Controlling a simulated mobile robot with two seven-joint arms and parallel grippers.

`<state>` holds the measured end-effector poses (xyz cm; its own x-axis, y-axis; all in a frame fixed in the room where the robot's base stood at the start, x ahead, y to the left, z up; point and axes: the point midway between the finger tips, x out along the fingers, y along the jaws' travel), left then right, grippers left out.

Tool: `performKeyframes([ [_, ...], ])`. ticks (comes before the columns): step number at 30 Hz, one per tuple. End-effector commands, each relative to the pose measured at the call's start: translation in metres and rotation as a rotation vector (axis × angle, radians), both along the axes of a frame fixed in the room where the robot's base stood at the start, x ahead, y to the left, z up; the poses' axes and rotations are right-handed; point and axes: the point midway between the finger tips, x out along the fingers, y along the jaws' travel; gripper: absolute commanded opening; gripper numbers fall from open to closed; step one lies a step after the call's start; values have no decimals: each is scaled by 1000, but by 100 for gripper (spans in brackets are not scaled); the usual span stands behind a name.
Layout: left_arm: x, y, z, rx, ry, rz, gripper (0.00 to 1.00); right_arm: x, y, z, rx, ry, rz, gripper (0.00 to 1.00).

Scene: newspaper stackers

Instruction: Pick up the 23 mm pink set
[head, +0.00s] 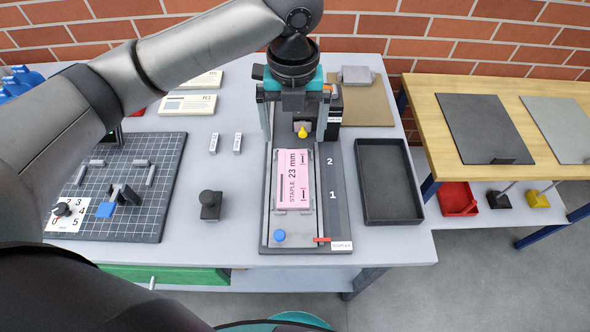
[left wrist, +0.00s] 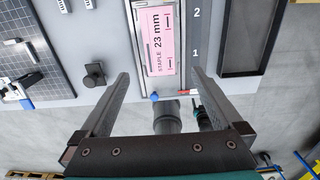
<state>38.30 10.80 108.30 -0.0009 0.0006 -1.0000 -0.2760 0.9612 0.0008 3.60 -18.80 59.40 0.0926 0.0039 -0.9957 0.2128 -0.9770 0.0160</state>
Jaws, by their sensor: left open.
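The pink set (head: 292,180), marked "STAPLE 23 mm", lies in the channel of the grey stapler bed (head: 266,222) on the table. It also shows at the top middle of the left wrist view (left wrist: 156,40). My left gripper (head: 295,132) is open and empty, its fingers pointing down over the far part of the stapler, beyond the pink set in the head view. In the left wrist view the two fingertips (left wrist: 160,75) are wide apart, with the set beyond them. My right gripper is not in view.
An empty black tray (head: 414,222) lies right of the stapler. A black knob block (head: 210,206) and a gridded cutting mat (head: 105,230) are on the left. A brown board (head: 372,112) lies behind. A wooden table (head: 445,135) stands at the right.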

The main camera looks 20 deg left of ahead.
Motion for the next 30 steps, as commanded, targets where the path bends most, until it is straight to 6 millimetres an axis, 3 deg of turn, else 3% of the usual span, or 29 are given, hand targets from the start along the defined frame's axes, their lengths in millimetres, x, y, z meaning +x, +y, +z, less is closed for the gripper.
performKeyframes([
  [12,-1,0,-81,1,3,0,100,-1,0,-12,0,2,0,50],
  [20,0,1,-101,0,1,0,100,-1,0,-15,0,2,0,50],
  [30,5,3,-146,0,0,0,100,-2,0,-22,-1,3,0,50],
])
